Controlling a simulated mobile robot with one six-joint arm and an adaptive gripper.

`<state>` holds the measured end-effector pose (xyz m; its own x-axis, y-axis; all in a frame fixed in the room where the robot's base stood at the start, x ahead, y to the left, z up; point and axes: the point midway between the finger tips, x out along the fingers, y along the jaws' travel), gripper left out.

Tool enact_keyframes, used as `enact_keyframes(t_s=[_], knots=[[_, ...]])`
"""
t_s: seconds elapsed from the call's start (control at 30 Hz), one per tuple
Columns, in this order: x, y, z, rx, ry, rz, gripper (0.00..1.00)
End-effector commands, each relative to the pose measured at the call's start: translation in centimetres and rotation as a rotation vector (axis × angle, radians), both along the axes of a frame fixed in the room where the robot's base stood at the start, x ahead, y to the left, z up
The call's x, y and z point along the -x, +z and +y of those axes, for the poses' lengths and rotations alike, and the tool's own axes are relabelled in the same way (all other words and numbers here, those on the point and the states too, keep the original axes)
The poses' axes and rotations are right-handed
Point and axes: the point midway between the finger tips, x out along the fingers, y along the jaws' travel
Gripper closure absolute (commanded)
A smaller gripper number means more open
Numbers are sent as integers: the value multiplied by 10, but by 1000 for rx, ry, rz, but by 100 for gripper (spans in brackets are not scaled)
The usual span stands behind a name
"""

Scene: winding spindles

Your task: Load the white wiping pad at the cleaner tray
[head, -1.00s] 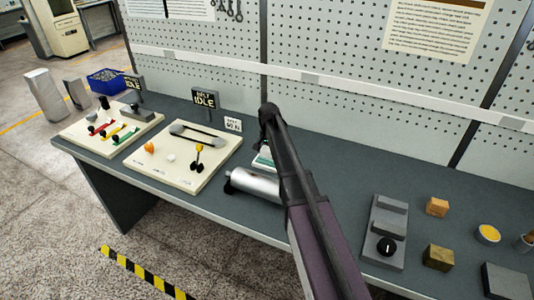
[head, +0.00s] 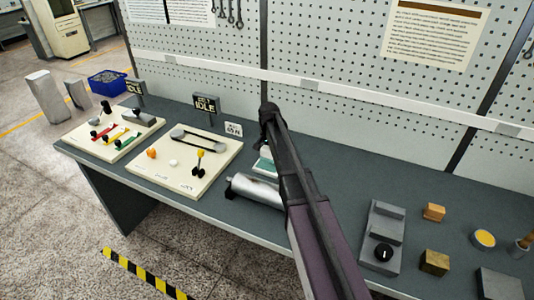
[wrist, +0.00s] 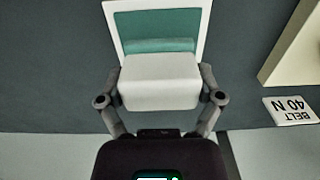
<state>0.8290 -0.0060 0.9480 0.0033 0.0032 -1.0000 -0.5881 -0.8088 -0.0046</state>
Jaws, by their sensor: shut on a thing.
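The white wiping pad (wrist: 160,82) is a pale block with rounded edges. In the wrist view my gripper (wrist: 160,92) is shut on it, one finger at each side. The cleaner tray (wrist: 208,14) has a white rim and a teal inside, and shows just beyond the pad, with a teal rounded strip between. The pad overlaps the tray's near edge in this view; I cannot tell whether they touch. In the head view the tray (head: 264,165) is partly hidden behind my arm, and the pad cannot be made out.
A metal cylinder (head: 255,190) lies near the bench's front edge beside my arm. A cream belt board (head: 190,180) stands to the left, with a "BELT 40 N" card (wrist: 290,110) near the tray. A grey fixture with a black knob (head: 382,238) is to the right.

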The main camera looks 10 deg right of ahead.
Motion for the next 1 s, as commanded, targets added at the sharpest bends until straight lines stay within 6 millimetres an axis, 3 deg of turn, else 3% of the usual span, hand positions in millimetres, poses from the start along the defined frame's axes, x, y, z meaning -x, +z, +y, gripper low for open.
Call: enact_keyframes(t_s=[0.6, 1.0], knots=[[0, 37, 0, 0, 0, 0, 54], [0, 39, 0, 0, 0, 0, 54]])
